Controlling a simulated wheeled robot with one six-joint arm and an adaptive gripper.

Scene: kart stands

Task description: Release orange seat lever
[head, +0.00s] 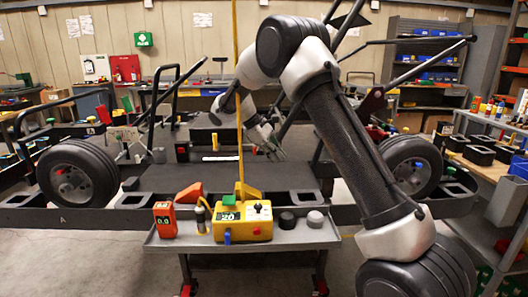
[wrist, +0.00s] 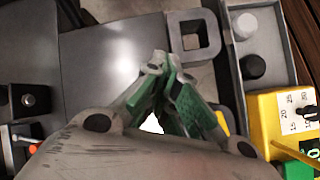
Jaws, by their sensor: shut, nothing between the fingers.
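My gripper (wrist: 160,65) is shut and empty, its green-padded fingertips together above the dark flat panel (wrist: 95,60). In the head view my gripper (head: 274,148) hangs over the middle of the kart frame, behind the same panel (head: 220,178). I cannot clearly make out a seat lever. A small orange-red part (wrist: 24,138) shows at the lower left of the wrist view, apart from the fingers, beside a black block with a pale-tipped knob (wrist: 28,100). I cannot tell whether it is the lever.
A grey tray (head: 285,237) in front holds a yellow control box (head: 243,222), an orange device (head: 164,219) and two round knobs. A thin yellow pole (head: 238,90) rises near my arm. Wheels (head: 77,184) (head: 411,166) flank the frame. A square ring (wrist: 193,35) lies near the fingertips.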

